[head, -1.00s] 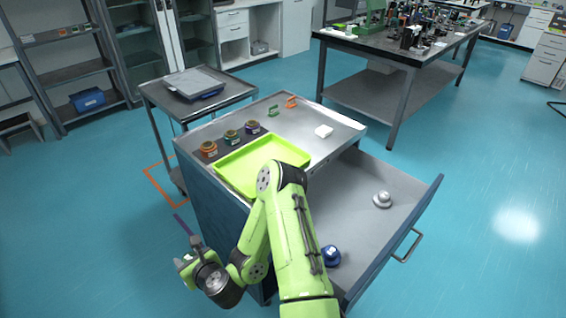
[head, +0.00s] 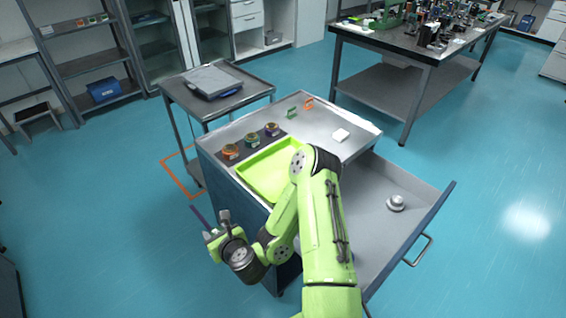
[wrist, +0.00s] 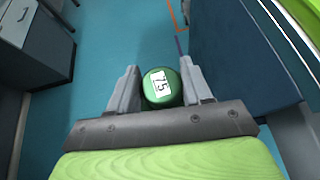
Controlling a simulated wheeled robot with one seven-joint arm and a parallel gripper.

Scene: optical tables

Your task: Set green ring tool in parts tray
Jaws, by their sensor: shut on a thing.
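My gripper (wrist: 161,86) is shut on a green round piece with a white label reading 75, which I take as the green ring tool (wrist: 174,101). Its ring shape cannot be made out from this angle. In the head view my gripper (head: 215,228) hangs over the floor, left of the cart and apart from it; the held piece is not clear there. The parts tray (head: 252,190), lime green and shallow, lies on the cart top with no visible contents. My arm hides its near right corner.
The cart top (head: 318,130) also bears orange (head: 231,152), green (head: 252,140) and purple (head: 272,129) ring-shaped pieces. Green (head: 292,112) and orange (head: 309,103) brackets and a white block (head: 341,135) stand behind. The open drawer (head: 375,225) juts right, holding a silver knob (head: 396,203).

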